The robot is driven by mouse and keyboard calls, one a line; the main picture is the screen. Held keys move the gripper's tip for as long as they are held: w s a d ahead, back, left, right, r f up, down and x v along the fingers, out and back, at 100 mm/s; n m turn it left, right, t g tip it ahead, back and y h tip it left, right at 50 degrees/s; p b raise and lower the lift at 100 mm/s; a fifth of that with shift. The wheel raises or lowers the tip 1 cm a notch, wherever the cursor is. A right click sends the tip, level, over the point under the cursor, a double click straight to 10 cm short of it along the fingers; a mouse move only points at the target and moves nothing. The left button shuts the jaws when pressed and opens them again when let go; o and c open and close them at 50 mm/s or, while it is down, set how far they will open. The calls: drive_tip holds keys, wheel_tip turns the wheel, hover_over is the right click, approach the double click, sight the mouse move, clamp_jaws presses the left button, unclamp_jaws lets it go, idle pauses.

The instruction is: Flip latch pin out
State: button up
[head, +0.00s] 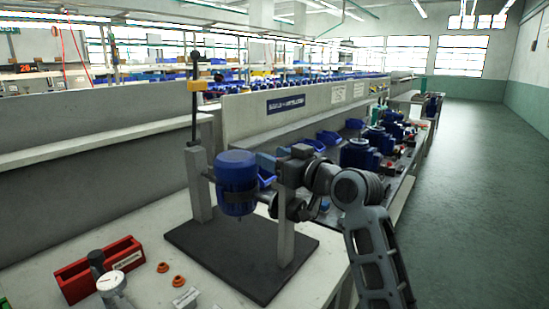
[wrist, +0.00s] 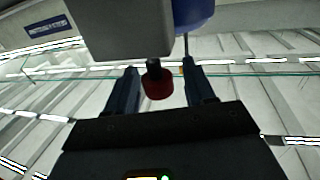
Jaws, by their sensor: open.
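The latch pin shows in the wrist view as a red knob (wrist: 158,86) on a short dark stem, sticking out of a grey block (wrist: 128,28). My gripper (wrist: 160,74) is open, with one finger on each side of the knob and visible gaps between. In the head view my gripper (head: 266,163) is at the upper part of the fixture's right grey post (head: 286,232), just right of the blue pump body (head: 237,182). The knob is hidden there behind my gripper and arm. The pump body hangs between the two posts.
The posts stand on a dark base plate (head: 215,258) on a pale bench. A red tray (head: 90,272), a dial gauge (head: 111,285) and orange caps (head: 178,281) lie at the front left. More blue pumps (head: 360,154) line the bench behind. Open floor lies right.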

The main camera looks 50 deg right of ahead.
drive_tip(key=b+v, duration=0.1)
drive_tip(key=v, duration=0.6)
drive_tip(key=shift+s, duration=0.2)
idle(0.4)
